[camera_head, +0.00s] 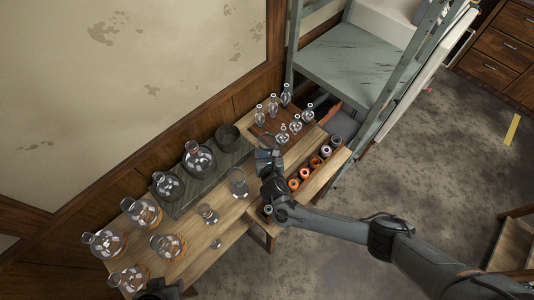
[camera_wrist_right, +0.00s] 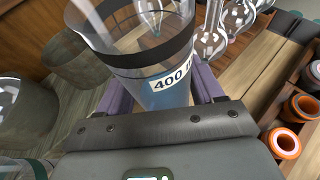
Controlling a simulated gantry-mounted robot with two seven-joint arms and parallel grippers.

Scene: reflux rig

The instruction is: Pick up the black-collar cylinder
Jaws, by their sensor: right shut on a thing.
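The black-collar cylinder is a clear glass vessel with a black band near its rim and a white label reading "400". It fills the top middle of the right wrist view (camera_wrist_right: 150,65). My right gripper (camera_wrist_right: 158,98) is shut on it, with a purple finger on each side of the glass. In the head view my right gripper (camera_head: 268,163) is over the middle of the wooden bench, with the cylinder (camera_head: 267,142) at its tip. Whether its base touches the bench is hidden. A dark part of my left gripper (camera_head: 160,290) shows at the bottom edge; its fingers are unclear.
Round flasks stand on the bench's left (camera_head: 108,242) and on a dark slab (camera_head: 198,157) with a grey pot (camera_head: 227,136). Small flasks (camera_head: 284,95) stand behind. A rack of orange and dark rings (camera_head: 305,173) is at right. A glass beaker (camera_head: 238,182) is close left of my gripper.

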